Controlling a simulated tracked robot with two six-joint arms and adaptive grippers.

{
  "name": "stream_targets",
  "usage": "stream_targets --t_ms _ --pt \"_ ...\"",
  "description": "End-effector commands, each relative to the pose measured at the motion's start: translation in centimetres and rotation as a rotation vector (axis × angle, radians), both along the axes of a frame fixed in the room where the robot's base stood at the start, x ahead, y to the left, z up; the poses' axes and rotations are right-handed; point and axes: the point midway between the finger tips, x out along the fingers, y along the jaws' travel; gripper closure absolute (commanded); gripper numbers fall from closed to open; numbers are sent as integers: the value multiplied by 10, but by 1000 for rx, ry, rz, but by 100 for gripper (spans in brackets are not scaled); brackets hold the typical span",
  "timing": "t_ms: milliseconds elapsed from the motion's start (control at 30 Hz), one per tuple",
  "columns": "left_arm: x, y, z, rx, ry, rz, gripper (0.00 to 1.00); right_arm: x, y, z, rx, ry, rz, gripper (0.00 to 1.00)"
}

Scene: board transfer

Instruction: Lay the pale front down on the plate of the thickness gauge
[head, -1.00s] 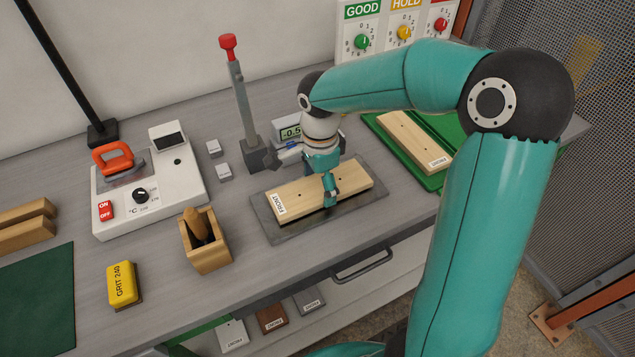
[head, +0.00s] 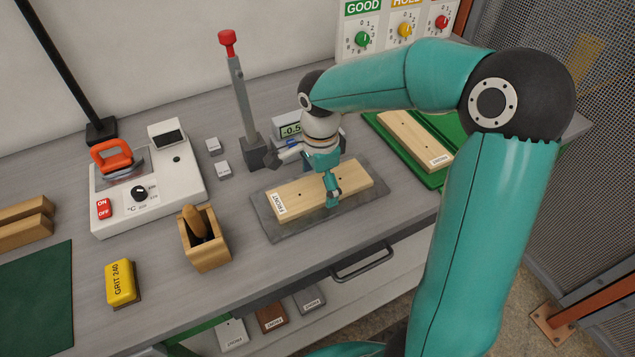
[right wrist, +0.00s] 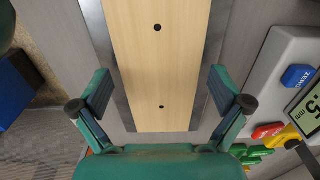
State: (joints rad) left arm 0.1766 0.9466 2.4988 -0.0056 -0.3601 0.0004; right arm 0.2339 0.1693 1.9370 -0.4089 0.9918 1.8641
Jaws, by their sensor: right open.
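The pale front (head: 305,195), a light wooden board with a FRONT label at its left end, lies flat on the dark grey plate (head: 268,228) of the thickness gauge. The gauge's display (head: 291,131) reads about -0.5, partly behind my arm. My right gripper (head: 331,192) is over the middle of the front. In the right wrist view my right gripper (right wrist: 161,92) is open, with one finger beyond each long side of the front (right wrist: 160,55). Both fingers look clear of the wood. My left gripper is not in view.
A red-knobbed lever (head: 234,95) stands behind the plate. Another pale board (head: 412,138) lies on a green tray (head: 385,145) at the right. A wooden box (head: 206,250), a yellow sanding block (head: 121,282) and a white heater unit (head: 170,198) stand to the left.

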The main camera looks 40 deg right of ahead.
Motion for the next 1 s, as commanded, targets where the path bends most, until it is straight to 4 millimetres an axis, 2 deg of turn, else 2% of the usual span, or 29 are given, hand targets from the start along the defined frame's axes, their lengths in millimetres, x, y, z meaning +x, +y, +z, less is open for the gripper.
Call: stream_targets --t_ms 133,267,700,833,1000 --pt "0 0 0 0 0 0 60 0 0 1 0 0 0 0" --pt "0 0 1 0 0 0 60 1 0 11 -1 -2 -1 0" --pt "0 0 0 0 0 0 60 2 0 92 1 -4 0 0" --pt "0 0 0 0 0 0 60 2 0 109 -1 -2 0 0" --pt "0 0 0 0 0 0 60 2 0 118 0 0 1 0"
